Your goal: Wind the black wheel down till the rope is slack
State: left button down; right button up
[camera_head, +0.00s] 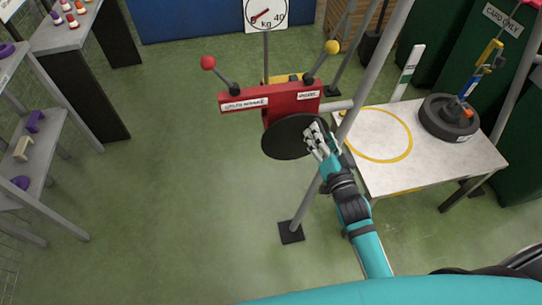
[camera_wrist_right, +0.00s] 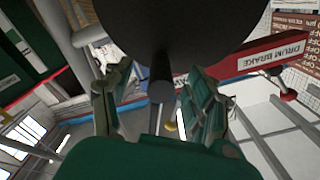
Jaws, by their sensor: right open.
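The black wheel (camera_head: 284,142) is a flat dark disc on the near side of a red winch housing (camera_head: 270,96). My right gripper (camera_head: 318,138) is at the wheel's right edge. In the right wrist view the dark wheel (camera_wrist_right: 185,25) fills the top. A dark cylindrical handle (camera_wrist_right: 161,85) stands out from it, between the spread fingers of my right gripper (camera_wrist_right: 158,105). The fingers are open, with gaps beside the handle. A black round weight (camera_head: 447,118) with a blue and yellow hook (camera_head: 480,68) rests on a white table. I cannot make out the rope. My left gripper is out of view.
The housing carries a red-knobbed lever (camera_head: 209,63) and a yellow-knobbed lever (camera_head: 332,47). A kg dial (camera_head: 265,14) stands behind. A grey post (camera_head: 372,75) passes close right of the wheel. The white table (camera_head: 430,165) has a yellow ring. Floor left of the wheel is clear.

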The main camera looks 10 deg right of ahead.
jog(key=s+p, duration=0.2)
jog(key=s, duration=0.5)
jog(key=shift+s, duration=0.15)
dwell(0.6)
jog(key=s+a+f+n+g, duration=0.1)
jog(key=s+f+g, duration=0.2)
jog(key=f, duration=0.7)
jog(key=s+a+f+n+g, duration=0.15)
jog(key=s+f, duration=0.25)
jog(key=f, duration=0.6)
jog(key=s+a+f+n+g, duration=0.1)
jog(key=s+f+n+g, duration=0.2)
jog(key=f, duration=0.7)
jog(key=s+d+f+n+g, duration=0.1)
jog(key=s+f+g, duration=0.2)
jog(key=s, duration=0.6)
jog(key=s+d+f+n+g, duration=0.1)
jog(key=s+f+g, duration=0.2)
jog(key=s+f, duration=0.5)
jog(key=s+d+f+n+g, duration=0.1)
jog(key=s+f+n+g, duration=0.1)
jog(key=s+f, duration=0.4)
jog(key=s+g, duration=0.1)
jog(key=s, duration=0.3)
